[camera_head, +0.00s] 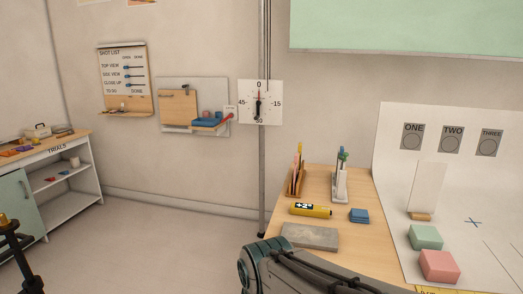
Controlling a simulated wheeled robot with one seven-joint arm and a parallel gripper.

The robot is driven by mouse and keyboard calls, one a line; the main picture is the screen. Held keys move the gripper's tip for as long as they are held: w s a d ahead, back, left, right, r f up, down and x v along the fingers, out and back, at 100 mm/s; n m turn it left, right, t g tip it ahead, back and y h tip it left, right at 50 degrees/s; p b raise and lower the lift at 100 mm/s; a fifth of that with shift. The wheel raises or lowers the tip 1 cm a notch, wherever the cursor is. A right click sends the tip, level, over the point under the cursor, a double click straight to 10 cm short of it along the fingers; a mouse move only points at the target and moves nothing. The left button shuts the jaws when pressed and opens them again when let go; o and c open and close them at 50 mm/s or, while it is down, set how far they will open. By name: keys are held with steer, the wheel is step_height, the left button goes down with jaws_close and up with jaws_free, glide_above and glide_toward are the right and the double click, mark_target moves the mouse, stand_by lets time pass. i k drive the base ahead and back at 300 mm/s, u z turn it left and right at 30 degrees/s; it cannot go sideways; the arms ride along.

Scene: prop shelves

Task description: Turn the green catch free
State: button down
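I cannot make out a green catch for certain. A grey wall board (216,88) carries a wooden panel (177,107) with a small dark piece (184,87) at its top edge. Blue blocks (207,123) and a red bar (226,117) beside a small white tag sit at its lower right. A pale green cabinet door (14,205) at the far left appears shut. My arm crosses the bottom middle, over the near edge of the desk. My gripper is out of the picture.
Green (426,237) and pink (440,265) blocks stand on a white sheet. A pole (262,180) carries a dial (260,102). The floor (150,245) between cabinet and desk is clear.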

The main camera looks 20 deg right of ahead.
mark_target(345, 155)
steer(key=i, duration=1.1)
steer(key=z, duration=0.75)
